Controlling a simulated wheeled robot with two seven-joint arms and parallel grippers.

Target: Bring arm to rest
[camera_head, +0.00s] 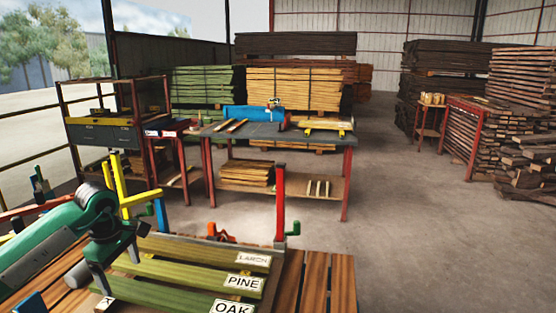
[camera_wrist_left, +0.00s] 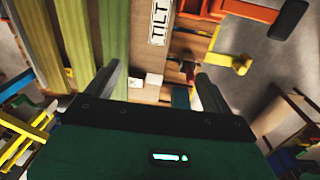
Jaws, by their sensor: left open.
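My left arm comes in from the left in the head view, green with dark joints. Its gripper (camera_head: 122,260) is over the left part of a slatted wooden bench with labelled boards. In the left wrist view the two dark fingers of the left gripper (camera_wrist_left: 160,82) stand wide apart with nothing between them. I cannot tell whether the fingers touch anything. My right gripper is not in view.
Boards labelled PINE (camera_head: 190,273) and OAK (camera_head: 165,298) lie on the near bench. A red upright post (camera_head: 280,205) and a yellow clamp (camera_head: 120,180) rise beside it. A grey-topped table (camera_head: 265,135) stands beyond. Concrete floor (camera_head: 420,240) is clear at right.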

